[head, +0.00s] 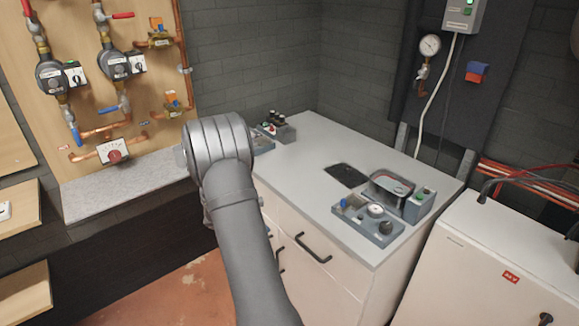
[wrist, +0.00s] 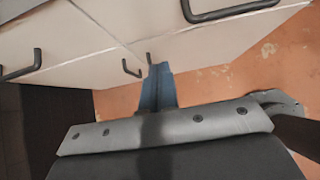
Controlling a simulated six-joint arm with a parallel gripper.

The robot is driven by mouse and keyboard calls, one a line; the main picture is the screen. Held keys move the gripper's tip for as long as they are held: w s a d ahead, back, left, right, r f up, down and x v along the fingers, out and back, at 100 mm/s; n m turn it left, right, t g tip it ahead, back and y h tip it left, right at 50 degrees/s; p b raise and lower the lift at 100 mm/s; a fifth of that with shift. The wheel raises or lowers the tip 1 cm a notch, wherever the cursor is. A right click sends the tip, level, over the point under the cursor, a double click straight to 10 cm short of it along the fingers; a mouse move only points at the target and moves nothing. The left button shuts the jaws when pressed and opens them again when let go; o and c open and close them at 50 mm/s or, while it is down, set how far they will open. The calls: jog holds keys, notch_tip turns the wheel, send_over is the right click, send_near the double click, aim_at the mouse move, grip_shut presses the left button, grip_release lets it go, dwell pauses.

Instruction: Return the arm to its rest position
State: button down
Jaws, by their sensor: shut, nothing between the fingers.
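My arm (head: 232,190) rises from the bottom of the head view and bends at a thick grey joint in front of the cabinet's left end. The gripper itself is hidden in the head view. In the wrist view my gripper (wrist: 158,85) shows as narrow blue-grey fingers, closed together with nothing between them. The fingers are over the orange floor (wrist: 205,90), with the drawer fronts of the white cabinet (wrist: 95,45) and their dark handles close by. I cannot tell how far apart the fingers and the cabinet are.
A grey worktop (head: 295,165) carries a control box (head: 277,127), a grey tray of parts (head: 368,221) and a clear-lidded container (head: 390,186). A pipe board with two pumps (head: 114,65) stands at left. A white unit (head: 485,265) stands at right. Open floor (head: 165,297) shows at lower left.

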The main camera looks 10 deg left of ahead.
jog(key=shift+w+d+r+x, duration=0.2)
jog(key=shift+r+x, duration=0.1)
jog(key=shift+x, duration=1.8)
jog(key=shift+w+d+r+x, duration=0.2)
jog(key=shift+r+x, duration=0.05)
jog(key=shift+x, duration=1.85)
jog(key=shift+w+d+r+x, duration=0.2)
jog(key=shift+r+x, duration=0.1)
jog(key=shift+x, duration=1.75)
